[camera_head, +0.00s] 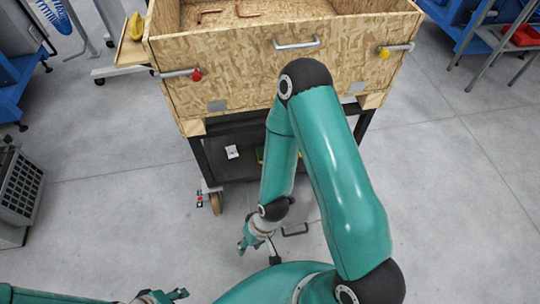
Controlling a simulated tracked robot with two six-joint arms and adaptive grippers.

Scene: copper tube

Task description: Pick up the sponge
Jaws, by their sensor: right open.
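A small yellow-green item (261,154), perhaps the sponge, lies on the dark lower shelf under the wooden box. My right arm covers most of it, so I cannot be sure what it is. My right gripper (256,246) is open over the grey floor, in front of the cart and lower in the picture than the item. It appears empty and apart from the item. My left gripper (178,295) is at the bottom edge, partly cut off, and far from the shelf. Its jaws are too small to judge.
The open wooden box (240,75) has front handles, a red knob (196,75) and a yellow knob (384,53). Copper tubes (247,11) lie inside. A white card (232,152) is on the lower shelf (217,168). A grey crate (20,187) stands left.

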